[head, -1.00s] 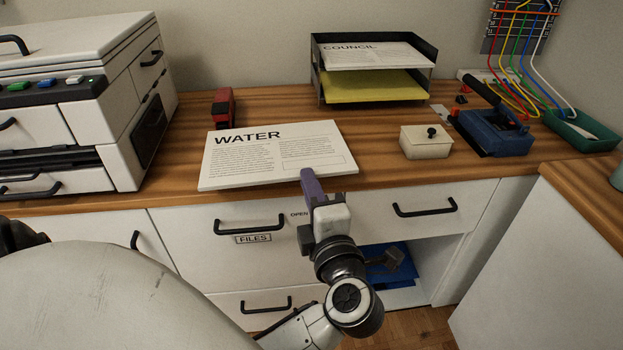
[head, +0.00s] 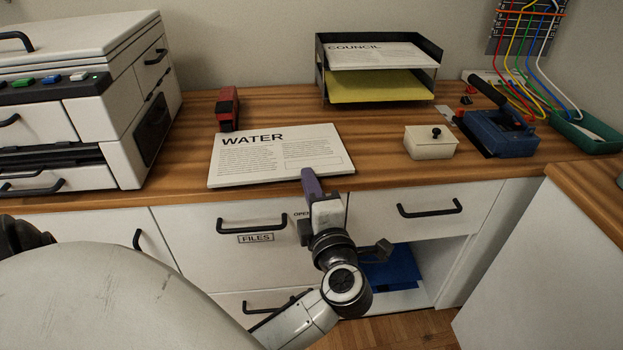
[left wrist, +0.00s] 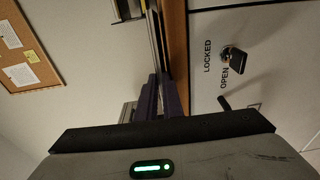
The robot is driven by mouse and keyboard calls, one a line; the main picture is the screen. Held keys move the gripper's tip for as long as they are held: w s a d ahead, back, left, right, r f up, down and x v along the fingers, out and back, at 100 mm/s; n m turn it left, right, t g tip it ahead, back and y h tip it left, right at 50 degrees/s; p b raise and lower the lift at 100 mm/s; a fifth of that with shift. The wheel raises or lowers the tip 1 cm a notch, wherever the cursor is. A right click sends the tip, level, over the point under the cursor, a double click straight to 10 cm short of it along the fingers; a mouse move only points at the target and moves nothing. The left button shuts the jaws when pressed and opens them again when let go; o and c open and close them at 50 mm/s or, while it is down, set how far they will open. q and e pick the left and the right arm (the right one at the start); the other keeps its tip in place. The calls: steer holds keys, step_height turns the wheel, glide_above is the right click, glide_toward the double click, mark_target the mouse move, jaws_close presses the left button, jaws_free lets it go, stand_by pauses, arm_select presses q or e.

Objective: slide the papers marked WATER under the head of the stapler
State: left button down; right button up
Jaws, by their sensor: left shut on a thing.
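The papers marked WATER (head: 252,160) are a flat white stack near the front edge of the desk, text facing up. My left gripper (head: 311,183), with purple fingers, is shut on their front edge, right of the middle. The purple fingers also show in the left wrist view (left wrist: 160,97). I cannot tell whether the stack touches the desk. The red and black stapler (head: 228,108) stands behind the stack's back left corner, with its near end close to the papers. The papers are not under its head. My right gripper is not in view.
A white printer (head: 85,105) stands on the left. A black tray (head: 437,62) with papers is at the back. A cream box (head: 430,147) and a blue device (head: 497,133) are on the right. Bare desk lies between stapler and tray.

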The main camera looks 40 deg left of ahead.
arm_select(q)
steer(key=shift+x, duration=1.25)
steer(key=shift+w+r, duration=0.1)
steer(key=shift+r, duration=0.1)
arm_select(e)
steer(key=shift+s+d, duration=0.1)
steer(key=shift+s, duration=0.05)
arm_select(q)
steer(key=shift+a+r, duration=0.1)
steer(key=shift+a, duration=0.05)
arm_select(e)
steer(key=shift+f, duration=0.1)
arm_select(q)
steer(key=c, duration=1.9)
jaws_free()
steer(key=shift+r, duration=0.1)
steer(key=shift+o, duration=0.4)
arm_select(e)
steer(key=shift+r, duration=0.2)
arm_select(q)
steer(key=shift+p, duration=0.3)
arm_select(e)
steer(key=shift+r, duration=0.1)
